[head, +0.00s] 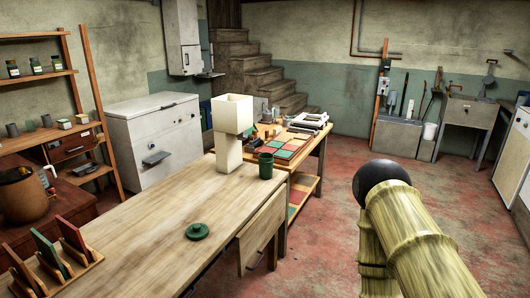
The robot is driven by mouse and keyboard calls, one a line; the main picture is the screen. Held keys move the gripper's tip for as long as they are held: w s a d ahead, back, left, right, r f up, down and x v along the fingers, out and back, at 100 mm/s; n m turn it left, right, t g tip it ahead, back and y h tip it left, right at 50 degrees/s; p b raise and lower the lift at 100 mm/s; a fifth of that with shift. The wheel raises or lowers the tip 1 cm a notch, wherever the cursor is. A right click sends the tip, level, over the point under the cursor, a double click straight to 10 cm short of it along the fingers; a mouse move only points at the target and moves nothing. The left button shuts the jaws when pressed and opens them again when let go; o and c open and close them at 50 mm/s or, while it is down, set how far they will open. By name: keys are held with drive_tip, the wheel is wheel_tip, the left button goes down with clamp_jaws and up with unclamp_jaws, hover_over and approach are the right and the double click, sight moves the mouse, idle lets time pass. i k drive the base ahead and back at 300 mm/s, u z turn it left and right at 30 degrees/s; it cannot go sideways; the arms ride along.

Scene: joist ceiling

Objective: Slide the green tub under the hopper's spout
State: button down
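The cream hopper (232,113) stands upright at the far end of the long wooden table, with a wide box top above a narrower body. Its spout is too small to tell apart from here. The dark green tub (265,166) stands upright on the table just right of the hopper's lower part, close beside it rather than clearly under it. I cannot tell whether they touch. A green round lid-like piece with a knob (197,231) lies on the table nearer to me. My arm shows at the lower right, but my gripper is not in view.
The long wooden table (140,235) has a clear middle. A rack with coloured boards (45,258) stands at its near left. A hinged flap or panel (262,232) hangs at its right edge. A second bench (310,147) with coloured squares adjoins behind. Red floor lies open at right.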

sight(266, 160)
drive_tip(key=u, duration=0.1)
drive_tip(key=i, duration=1.7)
drive_tip(key=u, duration=0.1)
